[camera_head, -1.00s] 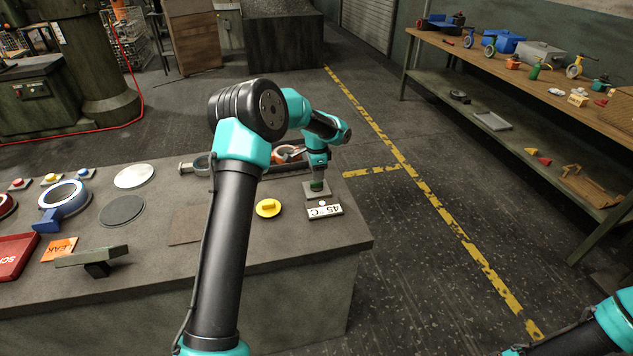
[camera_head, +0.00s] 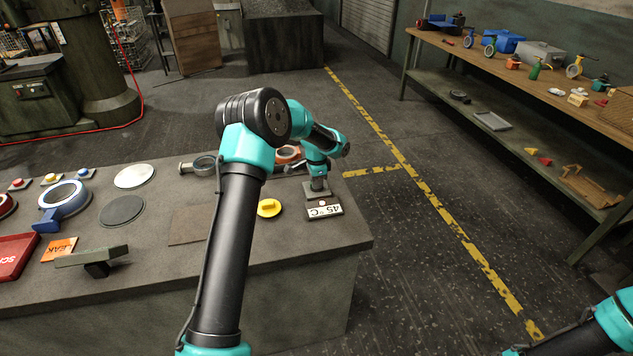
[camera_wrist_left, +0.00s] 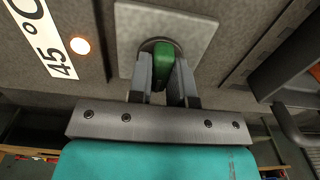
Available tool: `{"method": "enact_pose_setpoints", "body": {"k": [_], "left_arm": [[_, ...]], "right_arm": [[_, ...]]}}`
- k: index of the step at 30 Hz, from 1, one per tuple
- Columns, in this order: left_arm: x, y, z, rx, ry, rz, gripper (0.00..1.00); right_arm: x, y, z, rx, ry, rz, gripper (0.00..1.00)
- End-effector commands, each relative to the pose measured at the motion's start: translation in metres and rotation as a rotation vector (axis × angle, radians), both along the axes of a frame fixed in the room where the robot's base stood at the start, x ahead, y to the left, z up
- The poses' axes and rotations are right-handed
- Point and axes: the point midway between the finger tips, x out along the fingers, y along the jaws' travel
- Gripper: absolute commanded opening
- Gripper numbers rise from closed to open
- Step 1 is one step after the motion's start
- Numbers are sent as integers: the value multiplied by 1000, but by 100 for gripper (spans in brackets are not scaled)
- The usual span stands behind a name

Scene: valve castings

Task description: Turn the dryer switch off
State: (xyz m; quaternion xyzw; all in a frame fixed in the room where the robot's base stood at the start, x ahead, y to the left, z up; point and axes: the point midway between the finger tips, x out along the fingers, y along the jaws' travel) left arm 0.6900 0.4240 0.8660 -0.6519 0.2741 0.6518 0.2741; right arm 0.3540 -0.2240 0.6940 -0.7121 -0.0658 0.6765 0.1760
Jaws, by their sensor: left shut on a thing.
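The dryer switch has a green handle (camera_wrist_left: 163,62) rising from a round dark opening in a square grey plate (camera_wrist_left: 203,30). In the head view the plate (camera_head: 311,195) lies near the right end of the bench, behind a white "45°C" label (camera_head: 324,211). My left gripper (camera_head: 318,187) reaches down over the plate. In the left wrist view its two fingers (camera_wrist_left: 163,88) stand on either side of the green handle, shut on it. A small lamp (camera_wrist_left: 80,45) beside the label looks pale and lit. The handle is hidden in the head view.
A yellow knob (camera_head: 269,208) sits left of the label. An orange-rimmed ring (camera_head: 288,154) lies behind my left wrist. Left on the bench are a blue ring casting (camera_head: 64,198), discs and a red tray (camera_head: 14,256). The floor right of the bench is clear.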

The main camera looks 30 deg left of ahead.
Motion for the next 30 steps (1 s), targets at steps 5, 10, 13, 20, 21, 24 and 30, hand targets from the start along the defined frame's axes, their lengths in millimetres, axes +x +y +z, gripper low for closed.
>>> {"method": "enact_pose_setpoints", "body": {"k": [5, 10, 13, 20, 21, 24, 30], "left_arm": [[0, 0, 0, 0, 0, 0, 0], [0, 0, 0, 0, 0, 4, 0], [0, 0, 0, 0, 0, 15, 0], [0, 0, 0, 0, 0, 88, 0], [0, 0, 0, 0, 0, 107, 0], [0, 0, 0, 0, 0, 168, 0], [0, 0, 0, 0, 0, 329, 0]], "right_arm": [[0, 0, 0, 0, 0, 0, 43], [0, 0, 0, 0, 0, 0, 43], [0, 0, 0, 0, 0, 0, 43], [0, 0, 0, 0, 0, 0, 43], [0, 0, 0, 0, 0, 0, 43], [0, 0, 0, 0, 0, 0, 43], [0, 0, 0, 0, 0, 0, 43]]}}
